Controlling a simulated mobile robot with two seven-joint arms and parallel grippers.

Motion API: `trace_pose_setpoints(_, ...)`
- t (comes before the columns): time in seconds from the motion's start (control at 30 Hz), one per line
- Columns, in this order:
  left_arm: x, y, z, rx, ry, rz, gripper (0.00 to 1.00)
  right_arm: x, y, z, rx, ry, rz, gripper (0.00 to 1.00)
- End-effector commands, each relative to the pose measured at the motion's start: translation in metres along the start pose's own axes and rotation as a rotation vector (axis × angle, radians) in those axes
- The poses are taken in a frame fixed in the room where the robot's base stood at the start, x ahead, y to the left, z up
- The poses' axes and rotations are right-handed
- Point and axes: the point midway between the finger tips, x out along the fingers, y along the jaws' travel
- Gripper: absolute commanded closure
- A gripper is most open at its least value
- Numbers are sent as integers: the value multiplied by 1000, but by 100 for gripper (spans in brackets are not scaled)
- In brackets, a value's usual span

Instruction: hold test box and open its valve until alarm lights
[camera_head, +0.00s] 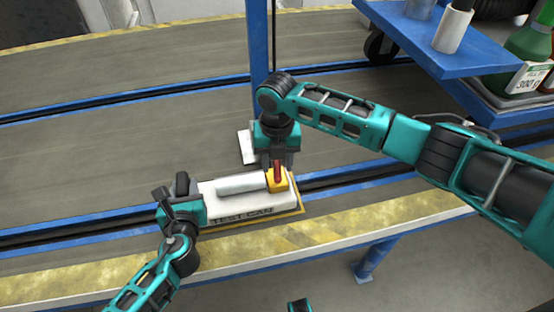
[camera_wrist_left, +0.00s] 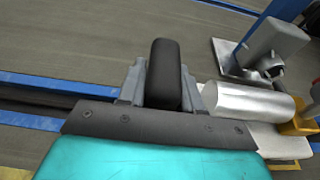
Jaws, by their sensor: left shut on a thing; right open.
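The test box (camera_head: 275,203) is a white block marked "TEST CAN", lying on the station's surface in the head view. A grey-white cylinder (camera_head: 242,184) lies along its top, also seen in the left wrist view (camera_wrist_left: 250,102). A yellow block with a red valve handle (camera_head: 277,172) sits at its right end. My left gripper (camera_head: 182,186) is shut on a black handle (camera_wrist_left: 165,75) at the box's left end. My right gripper (camera_head: 280,160) is open directly above the valve, with its fingers around or close beside the red handle; contact cannot be told. No lit alarm lamp is visible.
A blue post (camera_head: 259,45) rises just behind my right gripper. A blue cart (camera_head: 450,50) with containers and a green bottle (camera_head: 528,50) stands at the upper right. Blue rails (camera_head: 120,93) cross the grey surface, which is clear at left.

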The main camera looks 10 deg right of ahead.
Motion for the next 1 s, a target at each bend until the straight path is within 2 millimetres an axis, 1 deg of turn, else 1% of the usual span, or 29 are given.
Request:
trace_pose_setpoints(0.07, 0, 0, 0, 0, 0, 0, 100, 0, 0, 0, 0, 0, 0, 57)
trace_pose_setpoints(0.5, 0, 0, 0, 0, 0, -1, 100, 0, 0, 0, 0, 0, 0, 99)
trace_pose_setpoints(0.83, 0, 0, 0, 0, 0, -1, 100, -1, 0, 0, 13, 0, 0, 100)
trace_pose_setpoints(1.0, 0, 0, 0, 0, 0, -1, 100, -1, 0, 0, 68, -1, 1, 100)
